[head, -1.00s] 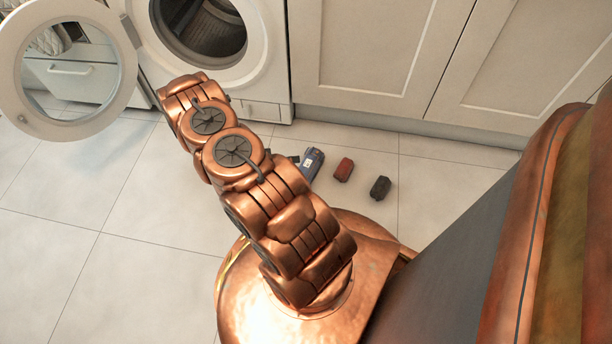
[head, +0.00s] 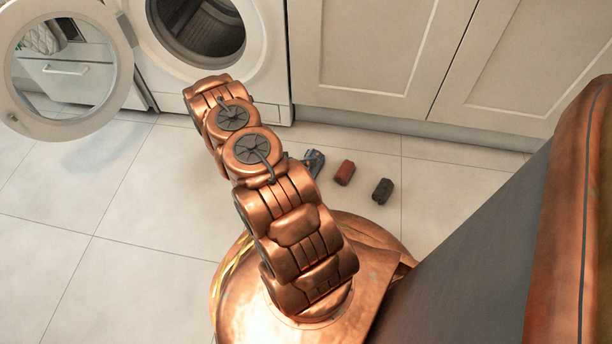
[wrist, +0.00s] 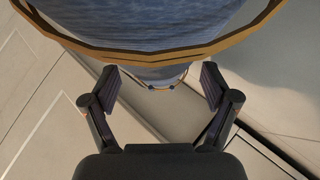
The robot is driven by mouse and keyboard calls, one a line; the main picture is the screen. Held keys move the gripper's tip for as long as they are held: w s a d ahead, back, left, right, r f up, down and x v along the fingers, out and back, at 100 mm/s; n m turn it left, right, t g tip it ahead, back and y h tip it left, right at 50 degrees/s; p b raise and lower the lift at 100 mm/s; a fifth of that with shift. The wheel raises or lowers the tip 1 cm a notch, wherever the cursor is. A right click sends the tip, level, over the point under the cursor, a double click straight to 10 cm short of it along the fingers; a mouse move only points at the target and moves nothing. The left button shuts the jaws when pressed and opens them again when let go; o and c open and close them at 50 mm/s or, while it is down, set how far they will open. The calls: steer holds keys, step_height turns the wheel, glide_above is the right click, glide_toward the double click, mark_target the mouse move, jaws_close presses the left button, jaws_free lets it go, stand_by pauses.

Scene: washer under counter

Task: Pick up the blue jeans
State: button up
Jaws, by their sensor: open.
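A blue denim-like item (wrist: 160,28), seemingly the jeans, fills the top of the wrist view. A tan band runs across it, and a narrower blue part reaches down between the fingers. My gripper (wrist: 160,78) is open, with one dark finger on each side of that narrower part. I cannot tell whether the fingers touch it. My gripper is mostly hidden behind the arm there.
A small red thing (head: 344,172) and a small dark thing (head: 382,190) lie to the right on the floor. The white washer (head: 264,62) stands behind, its round door (head: 122,62) open to the left. Cabinet doors (head: 375,55) are at right. Floor tiles at left are clear.

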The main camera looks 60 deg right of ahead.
steer(key=shift+s+d+f, duration=0.25)
steer(key=shift+d+f, duration=0.05)
steer(key=shift+d, duration=0.15)
steer(key=c, duration=1.3)
steer(key=shift+c, duration=0.4)
steer(key=shift+r, duration=0.15)
